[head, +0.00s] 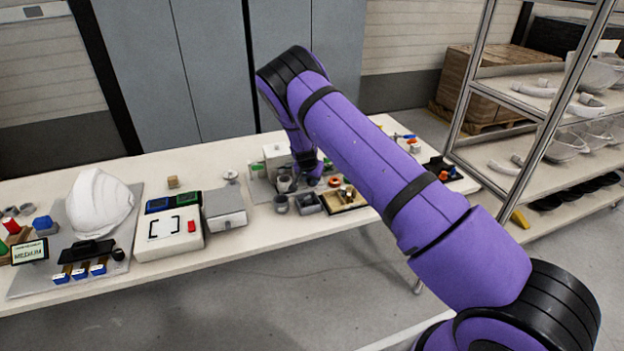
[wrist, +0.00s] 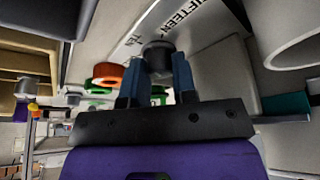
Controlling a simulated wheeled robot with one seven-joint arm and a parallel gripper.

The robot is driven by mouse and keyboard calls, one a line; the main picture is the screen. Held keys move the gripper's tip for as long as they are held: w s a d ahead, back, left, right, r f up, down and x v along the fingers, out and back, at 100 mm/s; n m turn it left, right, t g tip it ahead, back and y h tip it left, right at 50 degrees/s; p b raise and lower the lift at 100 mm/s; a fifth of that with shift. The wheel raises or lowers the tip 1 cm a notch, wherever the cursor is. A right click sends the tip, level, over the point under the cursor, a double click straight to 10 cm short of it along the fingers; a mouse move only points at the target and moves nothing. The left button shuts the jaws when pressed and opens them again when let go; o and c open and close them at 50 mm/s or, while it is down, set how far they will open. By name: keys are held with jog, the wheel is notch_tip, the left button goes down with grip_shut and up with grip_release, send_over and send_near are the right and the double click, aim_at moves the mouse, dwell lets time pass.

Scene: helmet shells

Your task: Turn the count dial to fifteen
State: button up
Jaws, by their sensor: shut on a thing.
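In the wrist view the dark grey count dial knob (wrist: 158,54) stands out from a pale panel (wrist: 214,40). Lettering on the panel next to the knob reads "IFTEEN", with its start cut off or hidden. My gripper (wrist: 156,70) is shut on the knob, one blue-grey finger on each side. The lettering is slanted in the picture; a pointer mark on the knob cannot be made out. In the head view my purple arm reaches over the bench and its wrist covers the gripper and dial.
An orange-red ring (wrist: 107,75) and green parts lie near the fingers. On the bench (head: 270,231) are a white helmet shell (head: 99,204), a white box with a red button (head: 169,234), a grey box (head: 224,209) and grey cups. A shelf rack (head: 545,125) stands at right.

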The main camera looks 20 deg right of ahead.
jog(key=shift+a+m, duration=0.1)
jog(key=shift+m, duration=0.4)
jog(key=o, duration=0.9)
jog(key=shift+h, duration=0.3)
